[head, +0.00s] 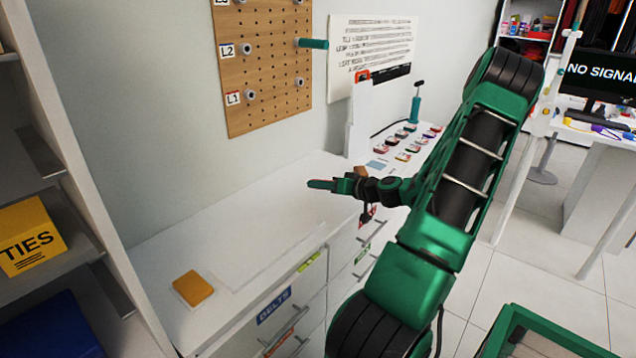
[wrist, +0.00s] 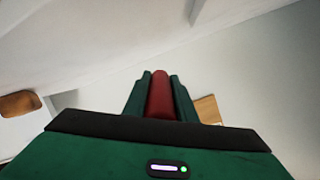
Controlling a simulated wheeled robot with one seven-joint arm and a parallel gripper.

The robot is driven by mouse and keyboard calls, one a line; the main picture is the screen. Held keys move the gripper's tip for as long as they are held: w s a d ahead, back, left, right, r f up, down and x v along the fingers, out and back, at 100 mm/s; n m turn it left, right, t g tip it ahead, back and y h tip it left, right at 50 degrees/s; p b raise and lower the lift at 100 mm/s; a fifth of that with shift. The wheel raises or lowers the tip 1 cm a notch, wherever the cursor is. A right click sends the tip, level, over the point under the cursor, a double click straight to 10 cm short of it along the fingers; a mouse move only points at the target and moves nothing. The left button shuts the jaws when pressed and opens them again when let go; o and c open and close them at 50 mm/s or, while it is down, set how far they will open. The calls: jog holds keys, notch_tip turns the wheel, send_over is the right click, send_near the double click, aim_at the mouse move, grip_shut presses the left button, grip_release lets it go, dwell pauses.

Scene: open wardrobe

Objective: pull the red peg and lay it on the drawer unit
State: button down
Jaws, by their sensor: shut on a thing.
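The red peg (wrist: 160,95) shows in the wrist view, held between the two green fingers of my gripper (wrist: 160,90). In the head view my gripper (head: 322,185) is over the right part of the white drawer unit's top (head: 255,215), pointing left. I cannot make out the peg in the head view, and the gap between the gripper and the top is hard to judge. The pegboard (head: 265,75) on the wall holds a green peg (head: 313,43) and several grey sockets; it is well above my gripper.
An orange-yellow block (head: 193,288) lies on the near left of the drawer unit. A shelf with a yellow TIES box (head: 30,237) stands at the left. Several small items and a green stand (head: 415,108) are behind my gripper at the right. The middle of the top is clear.

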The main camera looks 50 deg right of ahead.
aim_at(322, 204)
jog(key=shift+f, duration=1.95)
jog(key=c, duration=1.4)
grip_release()
jog(key=shift+d, duration=0.1)
jog(key=shift+o, duration=1)
jog(key=shift+s, duration=0.1)
jog(key=shift+f, duration=0.1)
jog(key=shift+d, duration=0.15)
